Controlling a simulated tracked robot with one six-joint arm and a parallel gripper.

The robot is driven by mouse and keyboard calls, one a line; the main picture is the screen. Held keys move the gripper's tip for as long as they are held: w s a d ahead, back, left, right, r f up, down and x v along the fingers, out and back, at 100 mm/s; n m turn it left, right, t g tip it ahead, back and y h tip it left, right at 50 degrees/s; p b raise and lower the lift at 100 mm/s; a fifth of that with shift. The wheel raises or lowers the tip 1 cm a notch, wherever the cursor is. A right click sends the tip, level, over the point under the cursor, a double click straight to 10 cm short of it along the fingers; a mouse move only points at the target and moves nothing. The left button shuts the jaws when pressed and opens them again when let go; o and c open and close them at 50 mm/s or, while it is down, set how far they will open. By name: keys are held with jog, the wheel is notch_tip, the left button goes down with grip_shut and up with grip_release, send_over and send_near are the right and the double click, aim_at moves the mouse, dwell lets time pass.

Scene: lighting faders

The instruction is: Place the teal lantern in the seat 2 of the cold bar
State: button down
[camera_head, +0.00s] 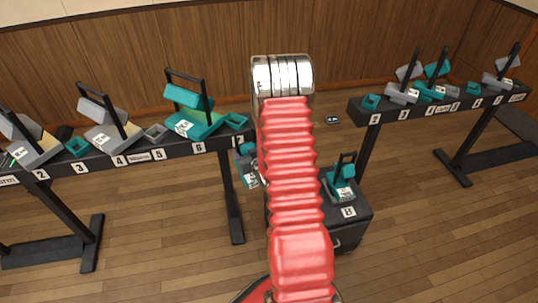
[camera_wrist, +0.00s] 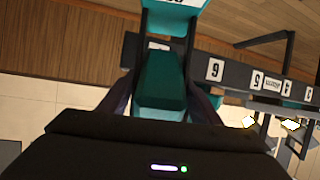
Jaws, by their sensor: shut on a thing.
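My gripper (camera_wrist: 163,100) is shut on a teal lantern (camera_wrist: 160,78), which fills the space between the fingers in the wrist view. In the head view part of this lantern (camera_head: 246,166) shows left of my red arm, near the right end of the left bar; the arm hides the rest and the gripper. The left bar (camera_head: 95,161) carries numbered seats, with 2 near its left end. The right bar (camera_head: 388,112) has numbered seats too.
Grey and teal lanterns stand on both bars; a teal one (camera_head: 190,118) is near seat 6 of the left bar. Teal and grey empty-looking seats lie between them. A dark cabinet (camera_head: 350,232) marked B bears another teal lantern (camera_head: 342,178).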

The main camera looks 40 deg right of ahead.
jog(key=w+a+r+n+y, duration=0.1)
jog(key=a+r, duration=0.3)
jog(key=a, duration=0.7)
jog(key=w+a+r+n+y, duration=0.1)
jog(key=w+a+r, duration=0.3)
jog(key=a, duration=0.8)
jog(key=w+a+r+n+t+y, duration=0.1)
jog(key=w+a+r+y, duration=0.1)
jog(key=a, duration=0.9)
jog(key=shift+w+a+r+n+y, duration=0.2)
jog(key=shift+r+n+y, duration=0.1)
jog(key=shift+r, duration=0.6)
